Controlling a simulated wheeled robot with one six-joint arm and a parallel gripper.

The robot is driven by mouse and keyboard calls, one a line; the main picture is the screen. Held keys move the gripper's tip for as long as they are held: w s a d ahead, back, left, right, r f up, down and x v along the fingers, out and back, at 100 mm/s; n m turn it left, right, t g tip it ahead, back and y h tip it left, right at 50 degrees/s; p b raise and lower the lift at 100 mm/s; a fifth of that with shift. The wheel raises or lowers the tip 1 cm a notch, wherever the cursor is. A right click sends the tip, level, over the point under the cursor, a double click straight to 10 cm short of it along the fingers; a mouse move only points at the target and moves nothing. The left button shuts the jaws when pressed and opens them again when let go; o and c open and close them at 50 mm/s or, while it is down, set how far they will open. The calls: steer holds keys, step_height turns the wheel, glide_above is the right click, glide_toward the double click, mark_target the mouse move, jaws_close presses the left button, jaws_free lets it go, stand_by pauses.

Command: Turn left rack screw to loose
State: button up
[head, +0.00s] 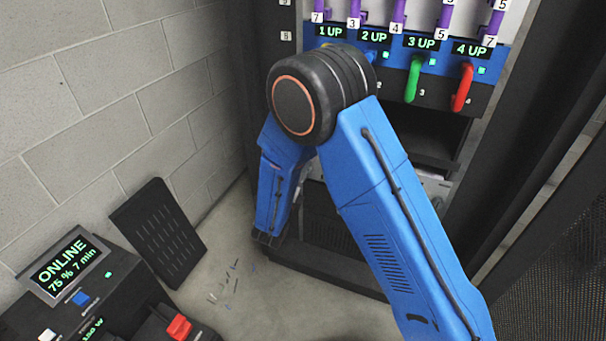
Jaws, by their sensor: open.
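The rack (425,135) stands at the centre right. No left rack screw can be made out. The rack's left side at mid-height is largely covered by my blue arm. A light silvery unit (434,184) shows low in the rack, right of my arm, and its left part is mostly hidden. My arm bends at a large black joint in front of the rack, and its far section points down towards the rack's lower left corner.
A power unit (75,268) reading ONLINE stands lower left by a leaning black panel (158,232). Small loose pieces (224,284) lie on otherwise clear floor. A mesh door (560,265) stands right.

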steer(key=v, duration=1.7)
steer(key=shift+s, duration=0.2)
steer(key=w+d+r+m+g+h, duration=0.1)
steer(key=d+r+m+g+h, duration=0.25)
steer(key=d+m, duration=0.4)
steer(key=w+d+r+m+g+h, duration=0.1)
steer(key=d+r+m+g+h, duration=0.2)
steer(key=d, duration=0.7)
steer(key=s+d+r+m+g+y, duration=0.1)
steer(key=s+d+r+m+g, duration=0.2)
steer(key=d+m, duration=0.4)
steer(key=s+d+r+m+g+y, duration=0.1)
steer(key=s+d+r+m+g, duration=0.3)
steer(key=d, duration=0.4)
steer(key=s+d+m+g+y, duration=0.35)
steer(key=s+d+m, duration=0.45)
steer(key=m, duration=0.4)
steer(key=s+a+r+m+t+y, duration=0.2)
steer(key=s+r+m+t+y, duration=0.2)
steer(key=s+m, duration=0.5)
step_height(320, 180, up, 2)
steer(key=m+y, duration=0.3)
steer(key=m, duration=0.2)
steer(key=shift+s, duration=0.4)
steer(key=shift+w+a, duration=0.1)
steer(key=shift+a, duration=0.05)
